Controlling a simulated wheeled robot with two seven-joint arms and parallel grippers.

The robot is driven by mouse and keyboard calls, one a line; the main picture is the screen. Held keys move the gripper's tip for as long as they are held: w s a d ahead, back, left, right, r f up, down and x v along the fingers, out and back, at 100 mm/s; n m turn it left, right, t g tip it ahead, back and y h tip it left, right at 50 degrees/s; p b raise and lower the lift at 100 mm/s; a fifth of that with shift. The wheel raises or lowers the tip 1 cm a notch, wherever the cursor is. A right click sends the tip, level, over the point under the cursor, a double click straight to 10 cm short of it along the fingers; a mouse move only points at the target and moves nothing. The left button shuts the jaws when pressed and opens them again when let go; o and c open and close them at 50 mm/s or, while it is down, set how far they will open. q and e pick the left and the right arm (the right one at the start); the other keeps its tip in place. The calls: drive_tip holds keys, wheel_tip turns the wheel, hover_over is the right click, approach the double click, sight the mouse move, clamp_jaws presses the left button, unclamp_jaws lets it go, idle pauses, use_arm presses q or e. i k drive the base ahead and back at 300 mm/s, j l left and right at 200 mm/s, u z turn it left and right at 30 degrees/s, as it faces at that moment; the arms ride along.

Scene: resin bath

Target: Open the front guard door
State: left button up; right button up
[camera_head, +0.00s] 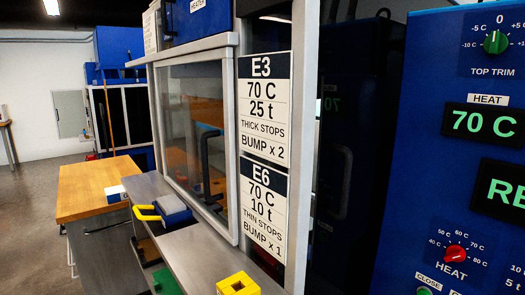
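The front guard door (176,122) is a clear pane in a light grey frame, left of centre. It looks shut, seen at a steep angle. A dark upright bar handle (206,168) shows at the right part of the pane. Neither of my grippers is in view, so nothing of mine is seen touching the handle or door.
A grey ledge (185,255) runs below the door, with a blue-and-white block (174,210), a yellow piece (146,213) and a yellow block (238,285). Label cards (262,150) stand right of the door. A blue control panel (440,165) is at right, a wood-topped cabinet (92,187) at left.

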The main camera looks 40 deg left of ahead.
sight(231, 235)
drive_tip(key=u, duration=1.8)
